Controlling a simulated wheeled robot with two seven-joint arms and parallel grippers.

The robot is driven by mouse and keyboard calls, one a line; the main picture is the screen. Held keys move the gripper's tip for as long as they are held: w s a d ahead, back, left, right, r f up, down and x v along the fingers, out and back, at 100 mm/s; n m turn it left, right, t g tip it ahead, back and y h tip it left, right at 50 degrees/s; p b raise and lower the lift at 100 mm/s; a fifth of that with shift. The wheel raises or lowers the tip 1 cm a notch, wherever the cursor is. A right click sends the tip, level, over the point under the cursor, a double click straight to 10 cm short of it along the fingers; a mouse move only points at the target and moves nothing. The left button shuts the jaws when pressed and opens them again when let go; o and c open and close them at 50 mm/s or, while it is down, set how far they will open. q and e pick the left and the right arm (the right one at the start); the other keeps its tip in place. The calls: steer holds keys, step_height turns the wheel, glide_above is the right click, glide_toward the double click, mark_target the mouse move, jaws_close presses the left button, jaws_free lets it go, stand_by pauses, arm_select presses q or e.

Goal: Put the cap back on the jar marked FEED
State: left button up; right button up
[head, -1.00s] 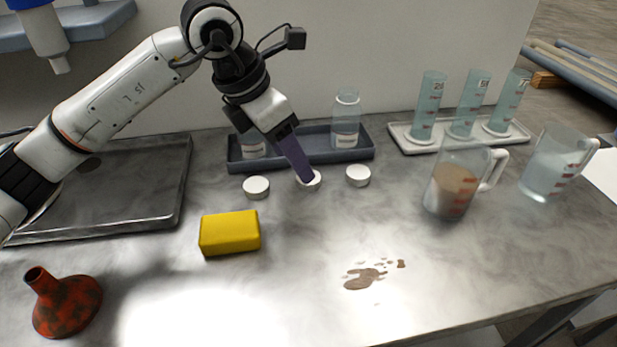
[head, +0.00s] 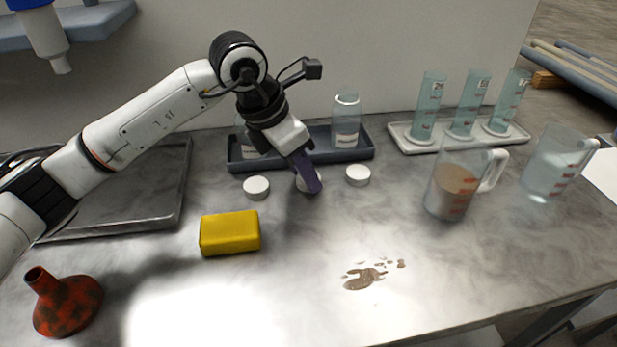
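Three white caps lie in a row on the bench: a left cap (head: 256,187), a middle cap (head: 301,184) and a right cap (head: 358,175). My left gripper (head: 309,183) points down at the middle cap and covers much of it. I cannot tell whether the fingers are open or closed on it. Behind stands a dark tray (head: 366,148) with clear labelled jars. The right jar (head: 347,119) shows plainly. The left jar (head: 246,146) is partly hidden by my arm. The labels are too small to read. My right gripper is not in view.
A yellow block (head: 230,233) and a rusty red funnel (head: 66,304) are in front on the left. Two jugs, one with brown contents (head: 450,189) and one pale (head: 553,166), and a rack of cylinders (head: 410,139) stand right. A brown spill (head: 364,278) marks the front.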

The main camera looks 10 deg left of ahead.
arm_select(q)
steer(key=shift+c, duration=1.4)
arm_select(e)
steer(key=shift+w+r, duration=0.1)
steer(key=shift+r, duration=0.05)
arm_select(q)
steer(key=shift+r, duration=0.4)
step_height(320, 180, up, 9)
steer(key=shift+r, duration=0.15)
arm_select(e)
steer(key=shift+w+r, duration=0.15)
